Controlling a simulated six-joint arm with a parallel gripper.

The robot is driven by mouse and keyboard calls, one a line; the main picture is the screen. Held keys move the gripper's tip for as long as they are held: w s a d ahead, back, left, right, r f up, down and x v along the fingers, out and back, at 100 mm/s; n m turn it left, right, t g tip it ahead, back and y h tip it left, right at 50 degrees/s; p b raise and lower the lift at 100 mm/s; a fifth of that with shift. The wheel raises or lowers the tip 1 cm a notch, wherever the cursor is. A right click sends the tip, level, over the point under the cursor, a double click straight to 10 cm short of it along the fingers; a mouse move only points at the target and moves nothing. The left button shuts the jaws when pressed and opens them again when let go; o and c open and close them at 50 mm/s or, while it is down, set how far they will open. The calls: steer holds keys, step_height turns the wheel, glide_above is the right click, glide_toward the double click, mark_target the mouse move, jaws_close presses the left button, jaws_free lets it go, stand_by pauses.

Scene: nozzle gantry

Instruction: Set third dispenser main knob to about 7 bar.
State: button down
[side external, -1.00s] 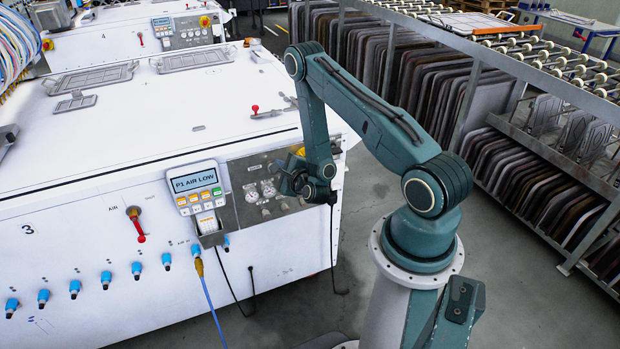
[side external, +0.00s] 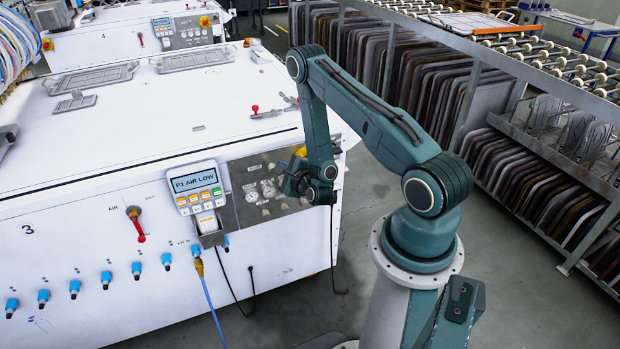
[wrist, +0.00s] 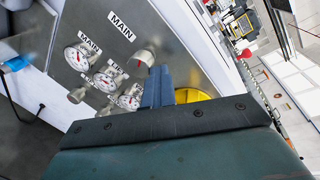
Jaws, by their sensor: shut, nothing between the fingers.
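The third dispenser (side external: 70,255) is a white cabinet marked 3, with a grey control panel (side external: 240,181) at its right end. In the wrist view the panel (wrist: 92,18) carries two MAIN labels, round white gauges (wrist: 78,57) and silver knobs. I cannot tell which is the main knob, and the needle readings are too small. My gripper (side external: 292,184) is at the panel. In the wrist view its fingers (wrist: 158,74) are shut and empty beside the upper knob; contact is unclear.
A yellow round part (wrist: 190,96) is partly hidden behind the fingers. The handheld display (side external: 196,183) reads P1 AIR LOW. A red-handled air valve (side external: 136,222) is left of it. Cables hang below the panel; a rack (side external: 480,90) stands at the right.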

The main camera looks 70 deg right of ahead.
steer(key=shift+s+d, duration=0.1)
stand_by(0.3)
steer(key=shift+s+d+r, duration=0.1)
steer(key=shift+s+r, duration=0.05)
steer(key=shift+r, duration=0.1)
steer(key=shift+s+a, duration=2.1)
steer(key=shift+a, duration=0.1)
steer(key=shift+w+a+r, duration=0.25)
steer(key=shift+w+a, duration=0.05)
steer(key=shift+a, duration=0.3)
steer(key=shift+w+a+r, duration=0.25)
steer(key=shift+a, duration=0.3)
steer(key=shift+w+d, duration=0.1)
steer(key=shift+d, duration=0.05)
